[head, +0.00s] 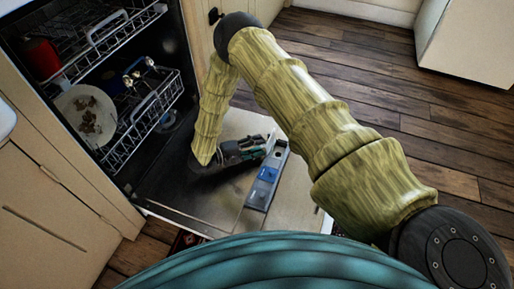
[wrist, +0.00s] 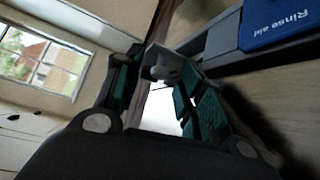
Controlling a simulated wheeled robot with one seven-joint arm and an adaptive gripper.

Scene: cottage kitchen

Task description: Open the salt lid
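A long grey dispenser panel (head: 263,184) with blue parts lies in the inner face of the lowered dishwasher door. My gripper (head: 262,144) is low over the door, at the panel's far end. In the wrist view my gripper (wrist: 162,72) has its fingers apart. A small light-grey piece with a rounded knob (wrist: 167,66) shows between the fingertips; I cannot tell whether they touch it. A blue lid marked "Rinse aid" (wrist: 279,24) is to the right of the fingers. No lid marked salt is readable.
The open dishwasher door (head: 225,205) lies flat. Above it are the pulled-out racks (head: 150,108), with a dirty plate (head: 87,114) and a red item (head: 40,59). Wooden floor (head: 440,125) is clear on the right. A window (wrist: 40,62) shows in the wrist view.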

